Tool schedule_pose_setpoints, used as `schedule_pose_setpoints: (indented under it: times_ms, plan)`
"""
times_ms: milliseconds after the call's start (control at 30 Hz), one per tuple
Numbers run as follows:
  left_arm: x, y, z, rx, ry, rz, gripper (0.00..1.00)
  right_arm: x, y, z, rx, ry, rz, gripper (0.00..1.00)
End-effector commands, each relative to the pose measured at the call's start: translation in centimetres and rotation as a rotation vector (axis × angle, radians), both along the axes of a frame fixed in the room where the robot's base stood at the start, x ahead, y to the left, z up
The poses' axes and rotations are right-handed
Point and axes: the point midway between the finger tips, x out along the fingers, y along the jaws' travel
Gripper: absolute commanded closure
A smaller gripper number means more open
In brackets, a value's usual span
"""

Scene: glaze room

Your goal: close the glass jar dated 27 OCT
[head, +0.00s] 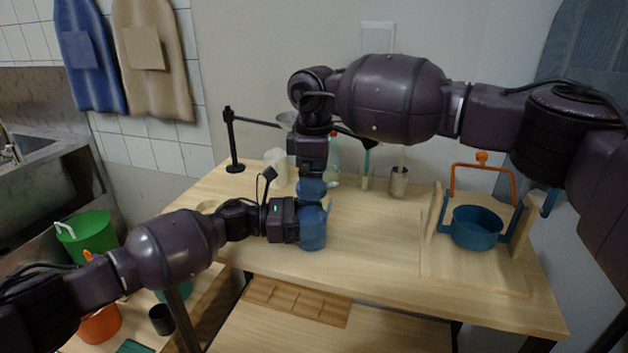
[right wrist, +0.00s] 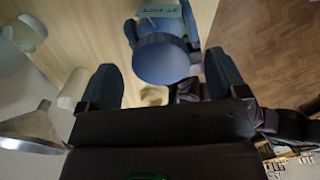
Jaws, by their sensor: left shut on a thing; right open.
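A blue, see-through jar (head: 313,236) stands near the front middle of the table. My left gripper (head: 311,212) comes in from the left and is shut on the jar's upper part. In the right wrist view a round blue lid (right wrist: 160,60) shows at the jar's top; I cannot tell whether it is pressed down. My right gripper (head: 312,189) points down just above the jar. It is open, and in the right wrist view its fingers stand apart on either side of the lid.
Green bucket (head: 86,238) stands at left.

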Motion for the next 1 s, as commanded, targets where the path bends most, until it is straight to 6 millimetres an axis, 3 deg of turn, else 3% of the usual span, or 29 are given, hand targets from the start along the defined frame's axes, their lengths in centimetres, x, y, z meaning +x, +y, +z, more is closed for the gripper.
schedule_pose_setpoints:
  times_ms: [300, 500, 700, 1000]
  plan:
    - [0.0, 0.1, 0.0, 0.001, 0.000, 0.001, 0.96, 0.0, 0.0, 6.2, 0.003, -0.004, -0.001, 0.09]
    - [0.0, 0.0, 0.0, 0.001, 0.000, 0.001, 0.96, 0.0, 0.0, 9.2, 0.001, -0.002, -0.001, 0.09]
    - [0.0, 0.0, 0.0, 0.001, 0.000, 0.001, 0.96, 0.0, 0.0, 10.7, 0.001, -0.002, 0.000, 0.09]
    - [0.0, 0.0, 0.0, 0.000, 0.000, 0.001, 0.96, 0.0, 0.0, 10.9, 0.001, -0.001, 0.000, 0.09]
